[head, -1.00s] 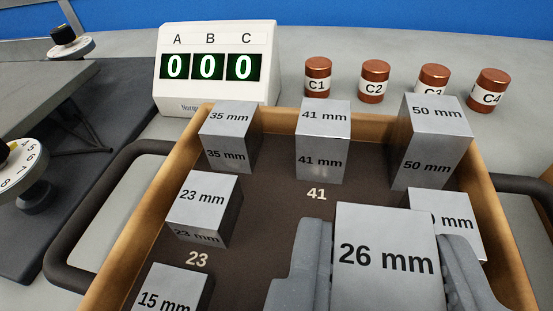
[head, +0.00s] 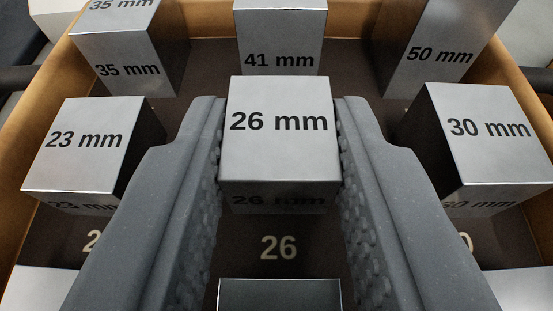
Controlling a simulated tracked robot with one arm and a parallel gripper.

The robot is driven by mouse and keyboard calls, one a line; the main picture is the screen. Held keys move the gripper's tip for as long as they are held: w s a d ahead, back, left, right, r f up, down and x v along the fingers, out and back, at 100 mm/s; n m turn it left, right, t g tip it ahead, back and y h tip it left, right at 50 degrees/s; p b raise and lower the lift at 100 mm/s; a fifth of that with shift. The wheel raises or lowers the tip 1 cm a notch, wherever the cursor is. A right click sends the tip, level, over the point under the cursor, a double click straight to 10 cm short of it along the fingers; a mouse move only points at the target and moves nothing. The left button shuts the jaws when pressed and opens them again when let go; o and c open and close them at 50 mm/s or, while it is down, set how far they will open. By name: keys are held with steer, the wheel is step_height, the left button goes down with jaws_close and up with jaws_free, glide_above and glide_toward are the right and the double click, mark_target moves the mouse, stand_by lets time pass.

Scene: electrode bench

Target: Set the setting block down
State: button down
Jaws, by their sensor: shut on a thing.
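The setting block, a grey metal block marked 26 mm (head: 279,150), is between the two grey fingers of my gripper (head: 281,112). The gripper is shut on it, with ridged pads at its left and right sides. The block is upright in the middle of the wooden-walled tray (head: 33,85), just behind the floor number 26 (head: 278,248). Whether its underside touches the tray floor cannot be told.
The 23 mm block (head: 85,145) stands left and the 30 mm block (head: 490,135) right of the fingers. Behind are the 35 mm (head: 130,60), 41 mm (head: 281,40) and 50 mm (head: 440,60) blocks. Another block's top (head: 280,295) shows in front.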

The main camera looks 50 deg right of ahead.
steer(key=shift+f, duration=0.2)
steer(key=c, duration=1.1)
jaws_free()
steer(key=shift+f+b, duration=0.15)
steer(key=shift+b, duration=0.55)
steer(key=shift+w+r+p+v, duration=0.15)
steer(key=shift+p+v, duration=0.4)
steer(key=shift+v, duration=1.75)
steer(key=shift+r+p+v, duration=0.1)
steer(key=shift+p+v, duration=0.5)
steer(key=shift+v, duration=1.75)
steer(key=shift+w+r+p+v, duration=0.15)
steer(key=shift+p+v, duration=0.4)
steer(key=shift+v, duration=1.75)
steer(key=shift+r, duration=0.1)
